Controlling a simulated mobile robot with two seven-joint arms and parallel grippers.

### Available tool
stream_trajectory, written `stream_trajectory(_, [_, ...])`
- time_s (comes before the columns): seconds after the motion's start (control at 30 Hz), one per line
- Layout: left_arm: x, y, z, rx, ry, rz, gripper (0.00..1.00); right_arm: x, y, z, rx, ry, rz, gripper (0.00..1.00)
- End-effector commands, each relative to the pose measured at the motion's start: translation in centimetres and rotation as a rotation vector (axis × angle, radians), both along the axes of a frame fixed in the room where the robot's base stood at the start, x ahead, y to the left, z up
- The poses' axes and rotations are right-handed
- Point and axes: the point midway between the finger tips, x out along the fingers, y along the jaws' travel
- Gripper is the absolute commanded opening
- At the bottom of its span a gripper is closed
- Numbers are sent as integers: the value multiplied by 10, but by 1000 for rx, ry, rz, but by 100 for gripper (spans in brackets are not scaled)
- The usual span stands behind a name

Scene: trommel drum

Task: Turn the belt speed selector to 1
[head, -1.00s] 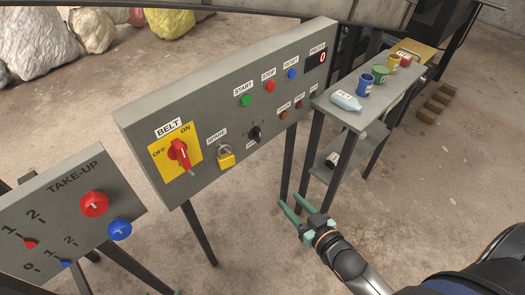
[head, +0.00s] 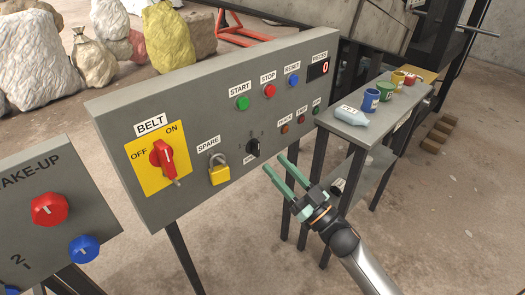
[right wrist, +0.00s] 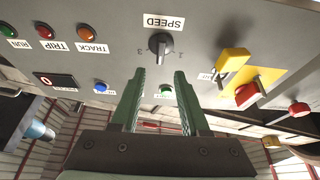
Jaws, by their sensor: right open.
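The belt speed selector (head: 253,147) is a small black knob low on the grey control panel, right of the padlock. In the right wrist view the knob (right wrist: 161,44) shows upside down by its SPEED label, with small numbers around it; its exact setting is hard to read. My right gripper (head: 276,163) is open and empty, just right of and below the knob in the head view. In the right wrist view its two green fingers (right wrist: 160,73) point at the knob, apart from it. My left gripper is not in view.
The panel also carries a red BELT switch (head: 163,158), a yellow padlock (head: 219,173), and START (head: 242,103) and STOP (head: 269,91) buttons. A TAKE-UP panel (head: 30,240) stands at left. A shelf stand (head: 345,124) with a bottle and cups is at right.

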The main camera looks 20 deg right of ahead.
Motion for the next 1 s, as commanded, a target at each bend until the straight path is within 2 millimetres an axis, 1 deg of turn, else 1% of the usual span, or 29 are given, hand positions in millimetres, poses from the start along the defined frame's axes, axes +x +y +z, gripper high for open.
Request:
stream_trajectory(0.03, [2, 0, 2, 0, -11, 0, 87, 10, 4, 5, 2, -3, 0, 45])
stream_trajectory(0.1, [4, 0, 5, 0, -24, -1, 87, 21, 9, 9, 1, -2, 0, 45])
stream_trajectory(0.3, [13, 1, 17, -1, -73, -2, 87, 43, 18, 19, 0, 0, -1, 45])
stream_trajectory(0.5, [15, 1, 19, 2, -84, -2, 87, 52, 22, 22, 0, 2, -1, 45])
stream_trajectory(0.77, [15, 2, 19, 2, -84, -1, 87, 52, 22, 23, 0, 2, -1, 45])
stream_trajectory(1.0, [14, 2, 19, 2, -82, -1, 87, 52, 22, 23, 0, 2, -1, 18])
